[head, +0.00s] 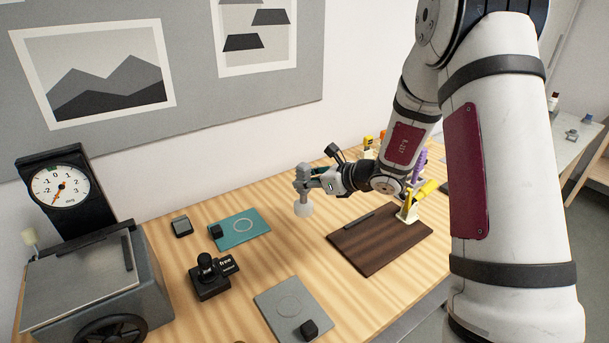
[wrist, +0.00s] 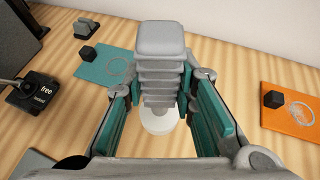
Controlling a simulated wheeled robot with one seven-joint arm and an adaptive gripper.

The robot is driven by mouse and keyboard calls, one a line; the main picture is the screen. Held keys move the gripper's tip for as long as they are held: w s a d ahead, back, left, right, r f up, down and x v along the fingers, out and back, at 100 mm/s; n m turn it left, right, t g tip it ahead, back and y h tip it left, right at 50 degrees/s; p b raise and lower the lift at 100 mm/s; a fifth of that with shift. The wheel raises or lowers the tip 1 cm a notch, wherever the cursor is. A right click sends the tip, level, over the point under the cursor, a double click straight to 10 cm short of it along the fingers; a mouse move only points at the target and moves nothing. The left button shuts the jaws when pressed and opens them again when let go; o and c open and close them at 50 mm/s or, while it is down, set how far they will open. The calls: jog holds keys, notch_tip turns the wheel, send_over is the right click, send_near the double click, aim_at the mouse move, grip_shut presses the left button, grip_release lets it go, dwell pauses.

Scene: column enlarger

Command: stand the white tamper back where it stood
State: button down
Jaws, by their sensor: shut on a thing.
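The white tamper (head: 303,208) is upright in my gripper (head: 314,179), with a ribbed grey handle and a pale round base. In the wrist view the tamper's handle (wrist: 160,50) stands between the two teal-padded fingers of my gripper (wrist: 160,95), which are shut on it. Its base is over bare wood, to the right of the teal mat (head: 256,233); I cannot tell how high it is. The teal mat carries a pale ring outline and a black cube. A grey mat (head: 268,296) nearer the front also has a ring outline and a black cube.
An orange mat (wrist: 292,122) with a ring mark lies right in the wrist view. A dark brown board (head: 365,245) lies right of the tamper. A black joystick (head: 210,283), a small grey block (head: 181,227) and a dial scale (head: 62,190) are left. Bare wood lies between mats and board.

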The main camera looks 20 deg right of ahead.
aim_at(307, 200)
jog(key=shift+w+d, duration=0.1)
jog(key=shift+d, duration=0.1)
dwell(0.3)
jog(key=shift+f+b, duration=1.6)
jog(key=shift+f, duration=1.3)
jog(key=shift+f+b, duration=0.5)
jog(key=shift+f, duration=0.05)
jog(key=c, duration=1.2)
grip_release()
jog(key=shift+c, duration=0.2)
jog(key=shift+f, duration=0.1)
